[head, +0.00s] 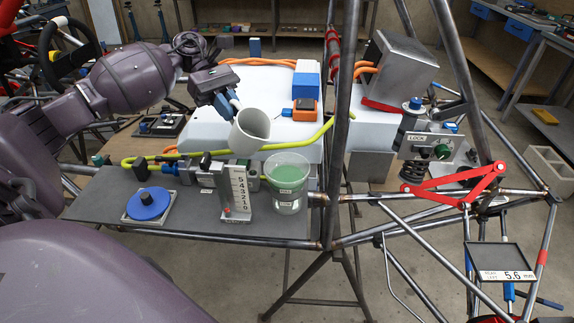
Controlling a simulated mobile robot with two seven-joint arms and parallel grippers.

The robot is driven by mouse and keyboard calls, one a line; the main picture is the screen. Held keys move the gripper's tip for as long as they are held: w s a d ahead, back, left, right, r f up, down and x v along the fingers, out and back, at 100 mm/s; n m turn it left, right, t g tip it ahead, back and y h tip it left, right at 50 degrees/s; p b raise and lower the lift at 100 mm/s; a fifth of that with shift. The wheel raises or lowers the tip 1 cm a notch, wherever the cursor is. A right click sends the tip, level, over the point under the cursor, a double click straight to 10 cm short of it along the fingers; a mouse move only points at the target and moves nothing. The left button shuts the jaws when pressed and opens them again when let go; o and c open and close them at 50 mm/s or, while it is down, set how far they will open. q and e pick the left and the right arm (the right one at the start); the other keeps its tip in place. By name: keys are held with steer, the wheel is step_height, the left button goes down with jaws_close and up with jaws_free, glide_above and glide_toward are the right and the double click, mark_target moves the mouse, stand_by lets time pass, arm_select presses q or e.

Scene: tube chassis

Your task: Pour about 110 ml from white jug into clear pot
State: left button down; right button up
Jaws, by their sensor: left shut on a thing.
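My left gripper (229,103) comes in from the left and is shut on the white jug (250,129). It holds the jug in the air, tilted, above and a little left of the clear pot. The clear pot (288,206) stands upright on the grey shelf and holds green liquid. No stream shows between jug and pot, and I cannot see what is in the jug. My right gripper is not in view.
A numbered scale block (236,193) stands just left of the pot on the grey shelf (100,199). A steel chassis tube (343,120) rises right of the pot. A yellow-green cable (300,144) runs behind it.

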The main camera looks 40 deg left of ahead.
arm_select(q)
steer(key=shift+a+f+h+b, duration=0.35)
steer(key=shift+f+h, duration=0.05)
steer(key=shift+w+a+f+m+g+h+b, duration=0.2)
steer(key=shift+a+h+b, duration=0.25)
steer(key=shift+a+h, duration=0.35)
steer(key=shift+a+f+g+h+b, duration=0.1)
steer(key=shift+a+g+h+b, duration=0.4)
steer(key=shift+h, duration=0.45)
steer(key=shift+w+a+f+m+g+h+b, duration=0.1)
steer(key=shift+a+h+b, duration=0.3)
steer(key=shift+a+h, duration=0.45)
